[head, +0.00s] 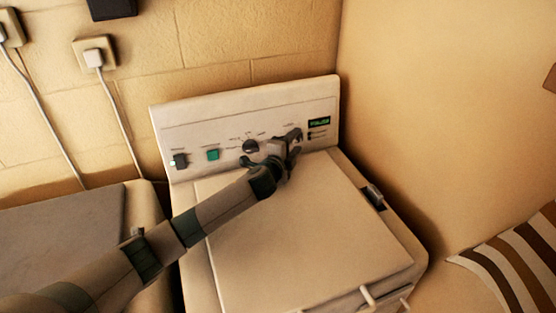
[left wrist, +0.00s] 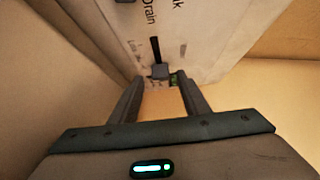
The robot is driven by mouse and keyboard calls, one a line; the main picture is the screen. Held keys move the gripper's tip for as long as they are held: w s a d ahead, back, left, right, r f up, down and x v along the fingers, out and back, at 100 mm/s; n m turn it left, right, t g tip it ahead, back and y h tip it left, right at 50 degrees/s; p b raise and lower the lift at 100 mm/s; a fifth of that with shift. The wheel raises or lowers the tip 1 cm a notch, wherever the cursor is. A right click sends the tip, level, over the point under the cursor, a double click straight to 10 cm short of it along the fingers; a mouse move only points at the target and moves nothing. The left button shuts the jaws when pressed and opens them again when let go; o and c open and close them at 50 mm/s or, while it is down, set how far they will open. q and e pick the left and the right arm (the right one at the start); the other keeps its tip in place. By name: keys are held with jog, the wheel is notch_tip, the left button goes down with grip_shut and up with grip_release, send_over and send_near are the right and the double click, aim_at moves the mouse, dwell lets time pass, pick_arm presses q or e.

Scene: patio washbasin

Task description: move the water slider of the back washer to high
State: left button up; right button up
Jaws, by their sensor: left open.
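The washer has a pale control panel (head: 175,122) against the brick wall, with a closed lid (head: 310,230) in front. My left gripper (head: 294,142) reaches the right part of the panel, just left of the small green display, and hides the controls behind it. In the left wrist view a dark vertical slot (left wrist: 155,47) has a grey slider knob (left wrist: 160,72) at its lower end in the picture. The open fingers (left wrist: 160,92) stand either side of the knob's line; I cannot tell whether they touch it. My right gripper is not in view.
The panel also carries a black dial (head: 251,146), a green button (head: 213,155) and a dark switch (head: 180,160). A wall stands close on the right. Another grey-topped unit (head: 60,235) is at the left. A striped cloth (head: 515,255) lies at the lower right.

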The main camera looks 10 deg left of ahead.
pick_arm(q)
jog(key=p+v, duration=0.6)
jog(key=v, duration=0.8)
jog(key=shift+s+a+r, duration=0.1)
jog(key=shift+s, duration=0.6)
